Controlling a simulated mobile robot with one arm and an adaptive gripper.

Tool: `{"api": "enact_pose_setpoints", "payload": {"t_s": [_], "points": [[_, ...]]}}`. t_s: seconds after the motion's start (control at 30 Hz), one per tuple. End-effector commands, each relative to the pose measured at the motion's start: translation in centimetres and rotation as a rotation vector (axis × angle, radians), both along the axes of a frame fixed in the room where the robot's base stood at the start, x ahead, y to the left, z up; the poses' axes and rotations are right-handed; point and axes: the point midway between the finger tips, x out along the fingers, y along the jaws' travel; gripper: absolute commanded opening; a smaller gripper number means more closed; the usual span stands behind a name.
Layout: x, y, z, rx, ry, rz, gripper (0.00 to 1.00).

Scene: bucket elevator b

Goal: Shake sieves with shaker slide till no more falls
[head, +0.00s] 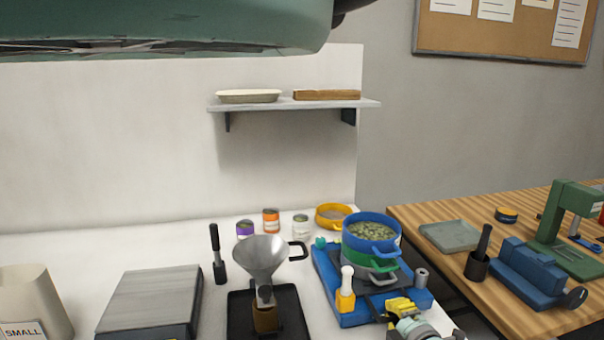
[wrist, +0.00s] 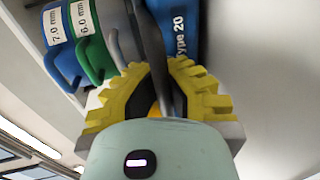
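The sieve stack stands on a blue shaker base (head: 346,318). Its top is a blue sieve (head: 371,236) holding many greenish pieces, with a green sieve (head: 368,262) below. In the wrist view the blue sieve (wrist: 58,45) is marked 7.0 mm and the green sieve (wrist: 92,40) 6.0 mm. A grey part of the shaker slide (wrist: 155,45) runs between the yellow fingers of my gripper (wrist: 160,75), which look closed on it; an orange bit shows between them. My gripper (head: 401,308) is at the base's front right. The lowest part of the stack is partly hidden.
A funnel (head: 262,258) on a black stand is left of the shaker, with a scale (head: 150,302) further left. A yellow sieve (head: 333,215) and small jars (head: 271,221) stand behind. A wooden bench (head: 440,270) with a blue vise (head: 530,275) is at right.

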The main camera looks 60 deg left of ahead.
Motion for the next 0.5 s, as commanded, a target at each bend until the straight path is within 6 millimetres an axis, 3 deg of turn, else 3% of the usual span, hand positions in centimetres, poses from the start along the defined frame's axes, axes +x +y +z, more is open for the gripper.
{"api": "enact_pose_setpoints", "payload": {"t_s": [0.27, 0.5], "points": [[-0.2, 0.1, 0.1, 0.003, -0.001, 0.006, 0.00], [-0.9, -1.6, 0.1, 0.002, 0.000, 0.005, 0.00]]}}
